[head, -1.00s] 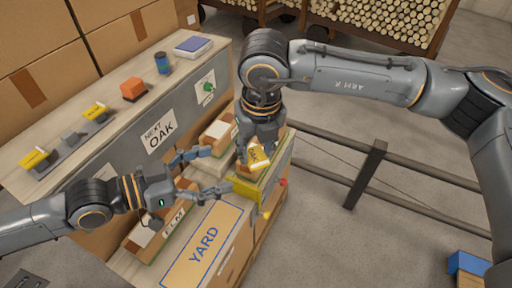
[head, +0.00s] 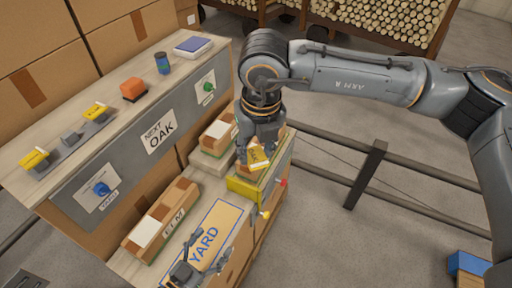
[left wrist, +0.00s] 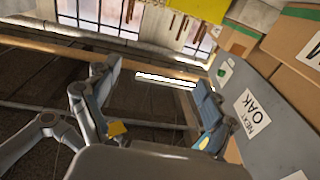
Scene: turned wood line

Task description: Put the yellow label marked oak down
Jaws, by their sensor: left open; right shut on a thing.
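The yellow label (head: 259,157), with dark lettering too small to read surely, is in my right gripper (head: 254,160). The right gripper is shut on it, pointing down over the far right end of the low bench, just above or against a box (head: 277,143) there; I cannot tell whether they touch. The gripper hides part of the label. My left gripper (head: 207,252) is open and empty, low in the head view over the YARD panel (head: 235,212). Its spread fingers also show in the left wrist view (left wrist: 155,105).
A yellow bracket (head: 243,188) edges the bench end near the right gripper. An ELM box (head: 150,228) and another box (head: 222,128) lie on the bench. The NEXT OAK sign (head: 158,131) is on the counter front. Yellow pieces (head: 34,158) and an orange block (head: 133,89) sit on top.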

